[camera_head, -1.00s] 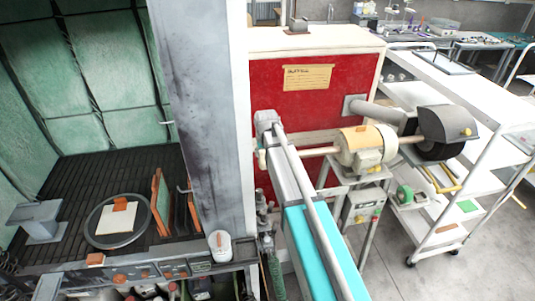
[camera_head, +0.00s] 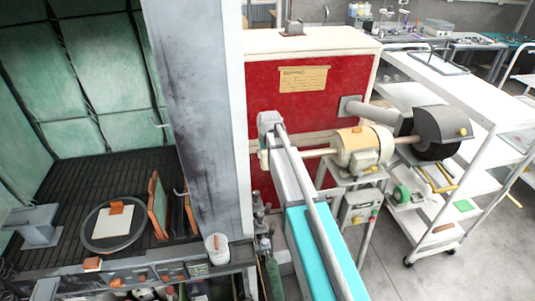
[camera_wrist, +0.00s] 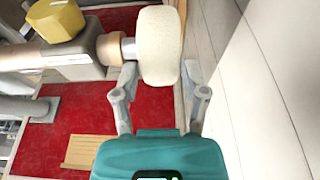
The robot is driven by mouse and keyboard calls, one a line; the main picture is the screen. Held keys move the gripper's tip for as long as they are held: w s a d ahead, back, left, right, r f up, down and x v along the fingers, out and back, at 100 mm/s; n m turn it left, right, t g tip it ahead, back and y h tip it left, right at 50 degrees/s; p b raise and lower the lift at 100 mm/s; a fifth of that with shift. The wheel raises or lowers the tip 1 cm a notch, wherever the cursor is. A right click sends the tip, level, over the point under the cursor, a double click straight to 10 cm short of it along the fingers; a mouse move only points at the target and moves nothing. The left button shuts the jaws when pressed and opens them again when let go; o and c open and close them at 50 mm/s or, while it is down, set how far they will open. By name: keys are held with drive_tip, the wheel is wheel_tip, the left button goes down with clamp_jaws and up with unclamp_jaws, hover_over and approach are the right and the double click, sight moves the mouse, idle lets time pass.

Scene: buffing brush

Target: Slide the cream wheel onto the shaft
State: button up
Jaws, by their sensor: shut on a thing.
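The cream wheel (camera_wrist: 160,45) is a thick, pale disc in the wrist view. My gripper (camera_wrist: 160,80) is shut on it, with one finger on each side. The shaft (camera_wrist: 128,47) comes from the left and its light metal end meets the wheel's left face. I cannot tell whether the tip is inside the bore. In the head view the shaft (camera_head: 318,153) runs left from the tan motor (camera_head: 362,148) towards my arm's end.
A red panel (camera_head: 290,105) stands close behind my arm. A white shelf cart (camera_head: 470,95) stands at right. A booth with a turntable (camera_head: 112,225) lies left, beyond a grey post (camera_head: 195,110).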

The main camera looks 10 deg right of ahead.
drive_tip(key=shift+d, duration=0.9)
idle(0.9)
drive_tip(key=o, duration=1.2)
